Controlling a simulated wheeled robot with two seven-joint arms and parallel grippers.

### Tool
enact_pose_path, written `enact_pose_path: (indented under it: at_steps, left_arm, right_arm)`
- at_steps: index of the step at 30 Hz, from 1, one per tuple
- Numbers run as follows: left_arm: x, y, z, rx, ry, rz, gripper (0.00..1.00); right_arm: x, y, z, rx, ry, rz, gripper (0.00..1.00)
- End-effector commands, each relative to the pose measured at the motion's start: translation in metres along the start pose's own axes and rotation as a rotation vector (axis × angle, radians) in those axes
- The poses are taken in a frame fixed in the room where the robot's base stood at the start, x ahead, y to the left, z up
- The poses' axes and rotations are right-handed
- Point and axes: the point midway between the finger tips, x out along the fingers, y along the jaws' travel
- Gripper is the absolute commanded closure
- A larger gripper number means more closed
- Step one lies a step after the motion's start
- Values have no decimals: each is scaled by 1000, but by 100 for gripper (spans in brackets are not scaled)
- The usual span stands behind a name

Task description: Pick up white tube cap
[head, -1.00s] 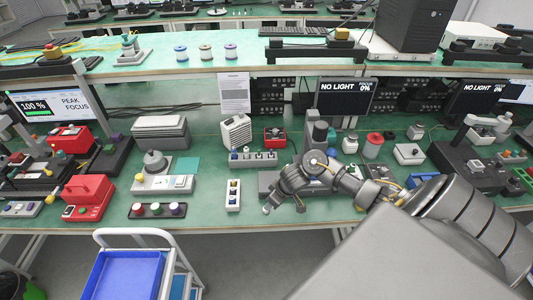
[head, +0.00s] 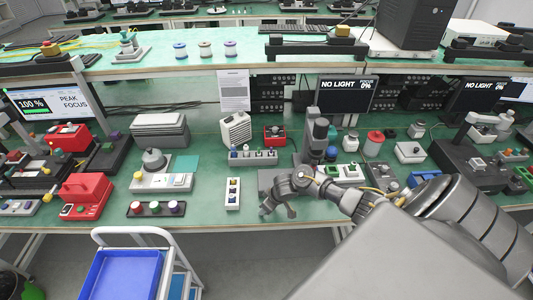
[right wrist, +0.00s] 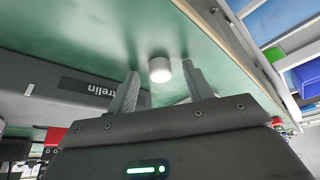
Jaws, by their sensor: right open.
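A small white cylindrical cap (right wrist: 160,69) stands on the green bench top in the right wrist view. My right gripper (right wrist: 162,88) is open, and its two fingers show on either side of the cap, with a clear gap to each; I cannot tell whether the fingertips reach down to its height. In the head view my right gripper (head: 277,211) is low over the bench near its front edge. The cap cannot be made out there. My left gripper is in neither view.
A dark grey device with lettering (right wrist: 90,88) lies beside the gripper in the right wrist view. A narrow white block with coloured knobs (head: 233,194) stands left of the gripper. A blue-trayed trolley (head: 125,272) stands before the bench.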

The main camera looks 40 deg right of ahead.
Motion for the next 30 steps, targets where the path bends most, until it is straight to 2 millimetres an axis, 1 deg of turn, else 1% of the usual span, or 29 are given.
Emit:
enact_pose_path:
  at_steps: [3,4,12,14,15,25,28,30]
  left_arm:
    - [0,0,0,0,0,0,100]
    - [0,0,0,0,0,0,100]
    - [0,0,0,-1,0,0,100]
    - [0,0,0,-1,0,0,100]
    - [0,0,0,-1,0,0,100]
    - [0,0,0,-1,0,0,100]
    - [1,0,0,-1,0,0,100]
    - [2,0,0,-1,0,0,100]
  right_arm:
    - [0,0,0,0,0,0,49]
    - [0,0,0,0,0,0,52]
    - [0,0,0,0,0,0,87]
    - [-1,0,0,0,0,0,95]
    - [-1,0,0,1,0,0,97]
    - [-2,0,-1,0,1,0,97]
    - [-7,0,-3,-1,1,-1,97]
    - [-14,0,-6,-2,4,0,97]
